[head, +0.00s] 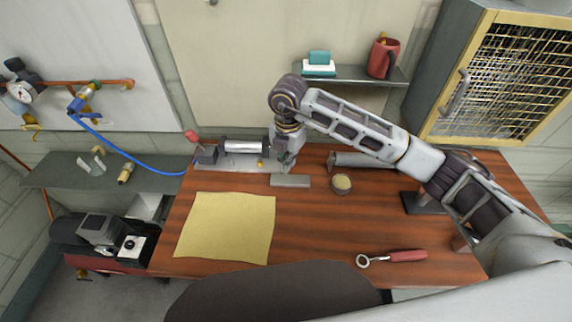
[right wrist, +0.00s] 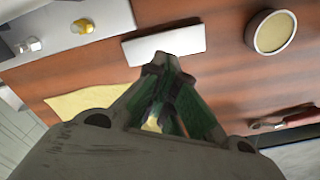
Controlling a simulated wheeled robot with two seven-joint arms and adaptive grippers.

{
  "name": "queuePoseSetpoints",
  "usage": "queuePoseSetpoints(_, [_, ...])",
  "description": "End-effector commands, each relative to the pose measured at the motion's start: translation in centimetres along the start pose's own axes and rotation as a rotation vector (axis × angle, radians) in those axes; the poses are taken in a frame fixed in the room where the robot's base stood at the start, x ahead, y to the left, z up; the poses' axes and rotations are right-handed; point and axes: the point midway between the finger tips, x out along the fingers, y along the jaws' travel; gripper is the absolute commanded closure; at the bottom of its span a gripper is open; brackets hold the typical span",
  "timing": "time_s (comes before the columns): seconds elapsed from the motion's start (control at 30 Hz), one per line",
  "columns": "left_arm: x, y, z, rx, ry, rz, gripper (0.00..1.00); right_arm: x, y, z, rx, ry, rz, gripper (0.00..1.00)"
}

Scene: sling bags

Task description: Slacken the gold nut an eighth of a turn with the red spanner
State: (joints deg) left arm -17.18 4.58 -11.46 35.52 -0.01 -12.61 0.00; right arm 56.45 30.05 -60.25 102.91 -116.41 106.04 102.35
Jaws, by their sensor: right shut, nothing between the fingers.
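The gold nut (head: 261,163) sits on a metal fixture plate at the back left of the table. It also shows at the upper left of the right wrist view (right wrist: 82,26). The red spanner (head: 395,257) lies flat near the table's front edge, its ring end to the left; part of it shows at the right edge of the right wrist view (right wrist: 297,118). My right gripper (head: 284,168) is just right of the gold nut and apart from it. Its fingertips (right wrist: 155,68) are together and hold nothing. My left gripper is not in view.
A light grey block (head: 290,181) lies beneath my right gripper. A round tin (head: 341,184) stands to its right. A yellow cloth (head: 226,228) covers the table's left front. A metal cylinder (head: 245,146) lies behind the nut. The middle of the table is clear.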

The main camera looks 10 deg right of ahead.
Motion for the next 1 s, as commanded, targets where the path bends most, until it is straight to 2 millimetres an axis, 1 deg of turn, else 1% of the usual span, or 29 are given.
queuePoseSetpoints(0.3, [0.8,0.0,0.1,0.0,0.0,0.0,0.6,0.1,-0.1,1.0,-0.078,-0.002,0.0,1.0])
queuePoseSetpoints(0.8, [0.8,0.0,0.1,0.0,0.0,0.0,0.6,0.0,-0.1,1.2,-0.102,0.0,0.0,1.0])
queuePoseSetpoints(1.0, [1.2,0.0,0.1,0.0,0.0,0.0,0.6,0.1,-0.1,1.6,-0.134,0.0,0.0,1.0])
